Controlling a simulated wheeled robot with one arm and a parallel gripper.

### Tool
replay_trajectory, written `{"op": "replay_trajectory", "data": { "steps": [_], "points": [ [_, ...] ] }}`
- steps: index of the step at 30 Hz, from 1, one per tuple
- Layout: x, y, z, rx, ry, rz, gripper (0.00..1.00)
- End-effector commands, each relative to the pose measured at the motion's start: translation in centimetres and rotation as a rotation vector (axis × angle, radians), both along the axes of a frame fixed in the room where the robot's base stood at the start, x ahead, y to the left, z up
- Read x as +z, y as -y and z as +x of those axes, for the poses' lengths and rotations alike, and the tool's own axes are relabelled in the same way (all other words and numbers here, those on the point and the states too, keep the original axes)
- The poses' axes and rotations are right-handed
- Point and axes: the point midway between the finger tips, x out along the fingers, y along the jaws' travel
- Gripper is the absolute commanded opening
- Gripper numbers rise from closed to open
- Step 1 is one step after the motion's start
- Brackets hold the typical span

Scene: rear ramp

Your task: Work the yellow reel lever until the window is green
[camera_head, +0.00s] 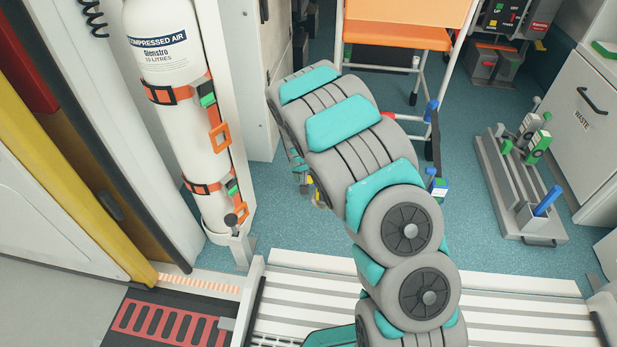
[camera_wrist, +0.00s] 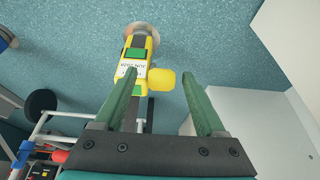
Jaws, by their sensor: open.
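In the wrist view, a yellow reel unit (camera_wrist: 136,72) sits over the blue floor, with a white printed label and a dark strap running along it. A green patch (camera_wrist: 136,53) shows above the label and another green area shows below it; I cannot tell which is the window. The blocky yellow lever (camera_wrist: 163,79) sticks out to the right of the unit. My gripper (camera_wrist: 161,75) is open, its green fingers on either side of the lever in the picture; contact cannot be told. The left finger covers part of the unit.
A compressed air cylinder (camera_head: 165,100) stands strapped at left. A floor rack (camera_head: 520,185) and a waste cabinet (camera_head: 575,115) are at right. Blue floor is clear between trolley and rack. A ramp (camera_head: 510,300) lies in front.

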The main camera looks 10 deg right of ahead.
Motion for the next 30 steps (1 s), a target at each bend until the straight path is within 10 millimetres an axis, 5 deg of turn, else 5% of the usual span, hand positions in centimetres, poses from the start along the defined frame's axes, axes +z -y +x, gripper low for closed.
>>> {"op": "replay_trajectory", "data": {
  "steps": [15, 30],
  "points": [
    [6.3, -0.8, -2.4, -0.001, 0.001, 0.001, 0.72],
    [6.8, -0.3, -2.9, -0.004, -0.055, 0.011, 0.72]
  ]
}}
